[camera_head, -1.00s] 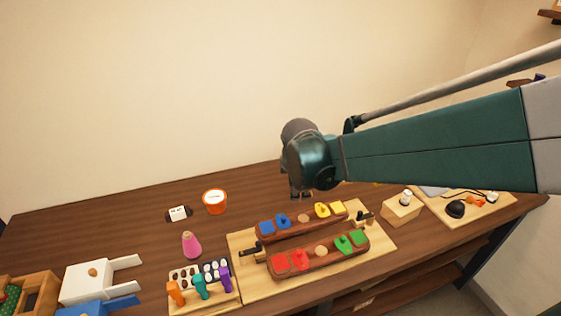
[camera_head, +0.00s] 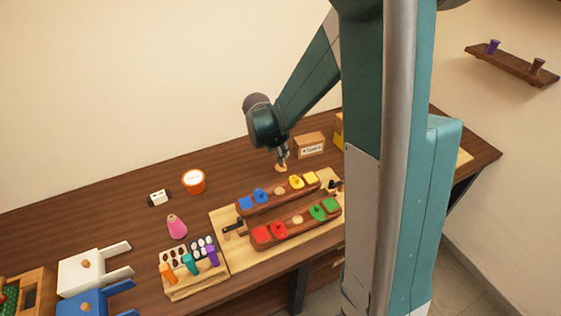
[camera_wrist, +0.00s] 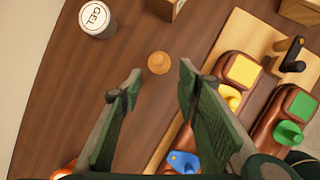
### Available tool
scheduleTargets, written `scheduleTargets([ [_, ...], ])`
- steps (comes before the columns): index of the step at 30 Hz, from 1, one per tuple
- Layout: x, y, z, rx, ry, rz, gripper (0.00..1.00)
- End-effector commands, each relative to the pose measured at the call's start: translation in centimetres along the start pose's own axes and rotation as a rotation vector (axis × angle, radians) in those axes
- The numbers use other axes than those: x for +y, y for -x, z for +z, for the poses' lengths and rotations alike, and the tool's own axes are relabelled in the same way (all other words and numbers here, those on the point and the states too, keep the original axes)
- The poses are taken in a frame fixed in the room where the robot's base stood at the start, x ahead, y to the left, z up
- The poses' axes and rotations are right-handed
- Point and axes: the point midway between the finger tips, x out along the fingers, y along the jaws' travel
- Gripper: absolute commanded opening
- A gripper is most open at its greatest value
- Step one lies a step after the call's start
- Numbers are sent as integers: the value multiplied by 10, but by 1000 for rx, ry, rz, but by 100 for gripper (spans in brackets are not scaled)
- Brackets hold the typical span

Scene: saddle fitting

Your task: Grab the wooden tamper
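A small round wooden knob, which looks like the top of the wooden tamper (camera_wrist: 159,62), stands on the dark wooden table. In the head view the tamper (camera_head: 281,168) shows just under my gripper (camera_head: 283,154), behind the long brown blocks. In the wrist view my gripper (camera_wrist: 160,76) is open, with the tamper just beyond the fingertips and roughly between them. Nothing is between the fingers. I cannot tell the exact height of the fingertips above it.
A labelled wooden box (camera_head: 310,146) stands behind and right of the tamper. Two brown blocks with coloured pieces lie on a pale board (camera_head: 225,249) in front. A white jar marked GEL (camera_wrist: 97,18) stands nearby. An orange pot (camera_head: 193,181) is farther left, with bare table between.

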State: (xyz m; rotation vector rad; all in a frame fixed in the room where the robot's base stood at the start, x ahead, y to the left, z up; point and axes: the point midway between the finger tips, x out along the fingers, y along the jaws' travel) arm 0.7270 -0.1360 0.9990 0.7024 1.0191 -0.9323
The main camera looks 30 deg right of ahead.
Motion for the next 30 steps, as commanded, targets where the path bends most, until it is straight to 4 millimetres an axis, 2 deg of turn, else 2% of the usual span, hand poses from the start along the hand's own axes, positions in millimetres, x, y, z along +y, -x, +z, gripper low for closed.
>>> scheduleTargets([
  [9, 4, -15, 6, -4, 107, -26, 33],
  [22, 4, -18, 6, -4, 110, -27, 33],
  [30, 4, -34, 6, -4, 110, -27, 33],
])
